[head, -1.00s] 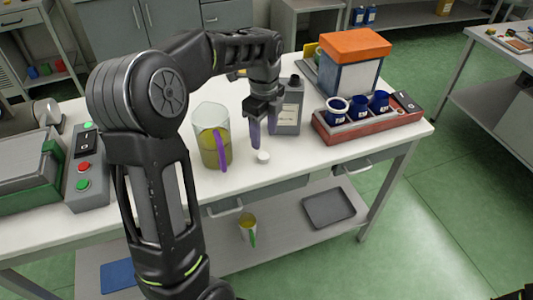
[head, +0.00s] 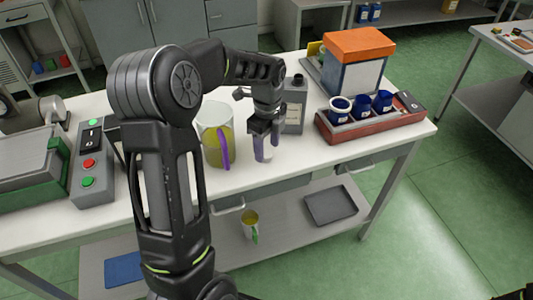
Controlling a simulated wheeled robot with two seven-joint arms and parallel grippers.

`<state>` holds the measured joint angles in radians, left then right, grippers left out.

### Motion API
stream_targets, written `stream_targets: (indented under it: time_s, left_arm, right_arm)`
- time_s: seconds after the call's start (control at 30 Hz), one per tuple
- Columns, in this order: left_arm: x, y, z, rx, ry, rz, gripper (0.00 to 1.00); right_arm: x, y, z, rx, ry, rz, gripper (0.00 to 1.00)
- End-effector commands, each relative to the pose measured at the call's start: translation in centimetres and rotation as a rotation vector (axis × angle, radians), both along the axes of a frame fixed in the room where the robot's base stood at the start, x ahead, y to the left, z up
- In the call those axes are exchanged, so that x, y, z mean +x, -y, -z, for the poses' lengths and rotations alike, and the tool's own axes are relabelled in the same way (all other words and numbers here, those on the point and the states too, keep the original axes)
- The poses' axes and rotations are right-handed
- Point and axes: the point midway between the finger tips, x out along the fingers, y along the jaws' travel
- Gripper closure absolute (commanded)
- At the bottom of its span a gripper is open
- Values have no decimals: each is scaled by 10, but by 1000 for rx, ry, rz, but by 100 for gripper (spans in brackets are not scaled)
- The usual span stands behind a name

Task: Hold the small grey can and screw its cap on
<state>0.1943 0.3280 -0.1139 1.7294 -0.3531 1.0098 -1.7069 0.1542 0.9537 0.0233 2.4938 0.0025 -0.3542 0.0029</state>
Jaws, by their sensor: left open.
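The small grey can (head: 295,106) stands upright on the white table, with a pale label and a dark, uncapped neck. My left gripper (head: 266,153) is open just in front of the can and to its left, with its purple fingers pointing down close to the tabletop. A pale patch shows between the fingers where the white cap lay; the cap is mostly hidden, and I cannot tell whether the fingers touch it. My right gripper is not in view.
A jug (head: 214,138) of yellow-green liquid with a purple handle stands close left of the gripper. A red tray (head: 345,132) with blue cups is at the right, before an orange-topped box (head: 356,64). A control box (head: 94,165) with buttons is at the left.

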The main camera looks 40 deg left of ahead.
Motion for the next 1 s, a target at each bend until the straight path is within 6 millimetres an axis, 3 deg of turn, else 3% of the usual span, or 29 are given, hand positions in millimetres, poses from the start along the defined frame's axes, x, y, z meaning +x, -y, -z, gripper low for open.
stream_targets:
  time_s: [0.2,0.8,1.0]
  left_arm:
    - [0,0,21,0,1,1,45]
    - [0,0,22,0,2,0,45]
    - [0,0,22,0,2,0,61]
  right_arm:
    - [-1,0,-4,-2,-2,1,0]
    - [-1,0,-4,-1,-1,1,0]
    - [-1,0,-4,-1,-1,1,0]
